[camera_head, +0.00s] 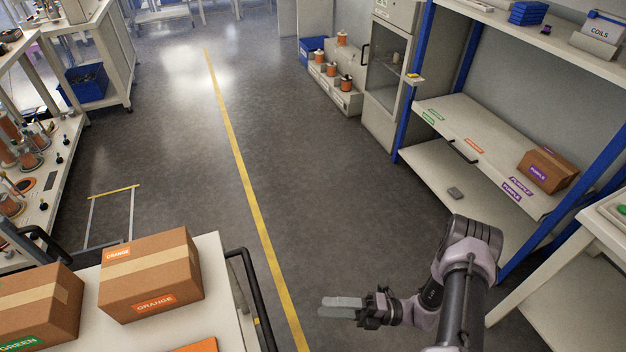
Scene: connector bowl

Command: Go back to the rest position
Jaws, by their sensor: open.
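My gripper (342,307) is at the lower middle of the head view, at the end of my arm, which reaches in from the lower right. Its fingers point left, above the grey floor near the yellow line. It is open and I see nothing between its fingers. It is apart from the cart on its left and the shelf on its right.
A white cart (226,290) holds a box labelled orange (150,275) and a box labelled green (38,310). A blue-framed shelf (420,160) at right holds a box labelled purple (547,170). The floor (310,180) between is clear, with a yellow line (240,165).

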